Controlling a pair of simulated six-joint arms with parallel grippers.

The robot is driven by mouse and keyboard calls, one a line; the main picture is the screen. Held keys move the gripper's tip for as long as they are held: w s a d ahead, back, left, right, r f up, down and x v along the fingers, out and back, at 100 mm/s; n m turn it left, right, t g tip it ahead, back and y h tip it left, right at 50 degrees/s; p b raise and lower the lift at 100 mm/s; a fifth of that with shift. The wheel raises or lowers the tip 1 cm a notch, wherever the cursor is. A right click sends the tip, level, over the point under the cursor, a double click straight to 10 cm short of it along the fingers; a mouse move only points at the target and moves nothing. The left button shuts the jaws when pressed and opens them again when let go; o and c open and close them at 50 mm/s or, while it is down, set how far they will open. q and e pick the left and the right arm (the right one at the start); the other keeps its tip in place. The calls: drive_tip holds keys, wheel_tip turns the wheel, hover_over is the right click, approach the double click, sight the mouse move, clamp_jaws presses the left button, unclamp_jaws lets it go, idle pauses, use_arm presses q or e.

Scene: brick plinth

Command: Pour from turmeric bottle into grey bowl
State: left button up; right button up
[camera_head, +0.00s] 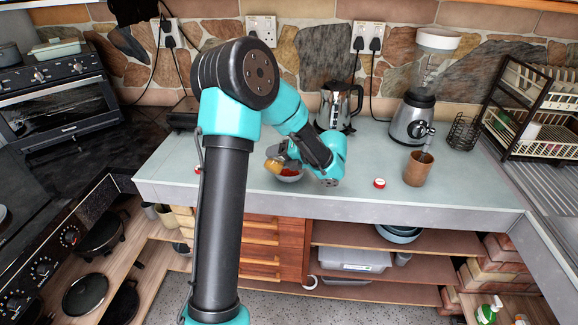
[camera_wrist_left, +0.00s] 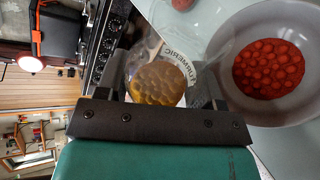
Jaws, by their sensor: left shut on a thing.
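The turmeric bottle (camera_head: 272,164) is clear, with yellow-brown contents, and is tilted over the left side of the bowl. In the left wrist view the bottle (camera_wrist_left: 158,84) shows part of its TURMERIC label. My left gripper (camera_head: 283,156) is shut on it, with a finger on each side. The grey bowl (camera_head: 291,178) stands on the counter, partly hidden by the bottle and gripper. In the left wrist view the bowl (camera_wrist_left: 228,50) is beside the bottle and holds red, lumpy contents (camera_wrist_left: 268,68). I cannot tell whether anything flows from the bottle. My right gripper is out of view.
A kettle (camera_head: 336,105), a blender (camera_head: 412,120) and a dish rack (camera_head: 530,110) are behind. The counter's front edge is close to the bowl.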

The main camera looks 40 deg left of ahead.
use_arm(q)
drive_tip(key=shift+s+f, duration=0.1)
idle(0.9)
drive_tip(key=shift+f+m+g, duration=0.7)
drive_tip(key=shift+m, duration=0.1)
idle(1.7)
drive_tip(key=shift+s+d+r+m+g, duration=0.1)
drive_tip(key=shift+s+r+m+g, duration=0.3)
drive_tip(key=shift+r+m, duration=0.2)
idle(1.9)
drive_tip(key=shift+w+f+m+g, duration=0.15)
drive_tip(key=shift+f+m+g, duration=0.05)
drive_tip(key=shift+m+g, duration=0.25)
idle(1.5)
